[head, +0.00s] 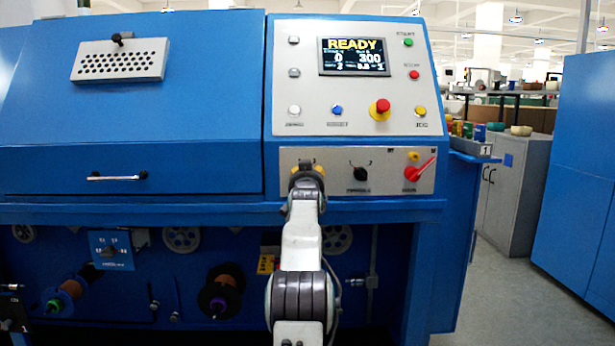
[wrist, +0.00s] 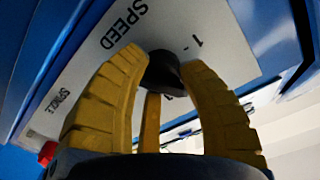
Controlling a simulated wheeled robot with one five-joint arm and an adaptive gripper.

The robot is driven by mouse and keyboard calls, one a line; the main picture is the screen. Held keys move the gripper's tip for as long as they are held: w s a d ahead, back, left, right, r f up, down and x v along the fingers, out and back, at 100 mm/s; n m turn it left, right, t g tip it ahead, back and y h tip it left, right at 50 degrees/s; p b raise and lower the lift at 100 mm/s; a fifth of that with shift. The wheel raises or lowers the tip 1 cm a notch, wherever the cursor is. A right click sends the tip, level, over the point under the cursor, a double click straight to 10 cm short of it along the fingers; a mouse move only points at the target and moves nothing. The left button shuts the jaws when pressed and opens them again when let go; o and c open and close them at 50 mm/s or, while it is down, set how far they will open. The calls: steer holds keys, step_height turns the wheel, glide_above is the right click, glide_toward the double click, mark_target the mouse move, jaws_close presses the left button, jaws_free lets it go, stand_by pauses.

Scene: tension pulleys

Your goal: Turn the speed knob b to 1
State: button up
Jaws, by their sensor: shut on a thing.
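The speed knob (wrist: 163,70) is black and round in the wrist view, on a light grey panel beside the word SPEED and a mark 1 (wrist: 197,40). My gripper (wrist: 164,82) is shut on it, with a yellow ribbed finger at each side. In the head view my gripper (head: 307,178) is at the left end of the lower grey panel (head: 333,187) and hides the knob. I cannot tell which mark the knob points at.
Right of my gripper are a black knob (head: 359,175) and a red rotary switch (head: 419,170). Above, a display (head: 354,56) reads READY over several buttons and a red emergency stop (head: 380,109). A blue ledge (head: 385,208) runs below. Free floor lies right.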

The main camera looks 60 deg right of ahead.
steer(key=shift+r, duration=0.2)
steer(key=shift+c, duration=1.1)
steer(key=shift+r, duration=0.15)
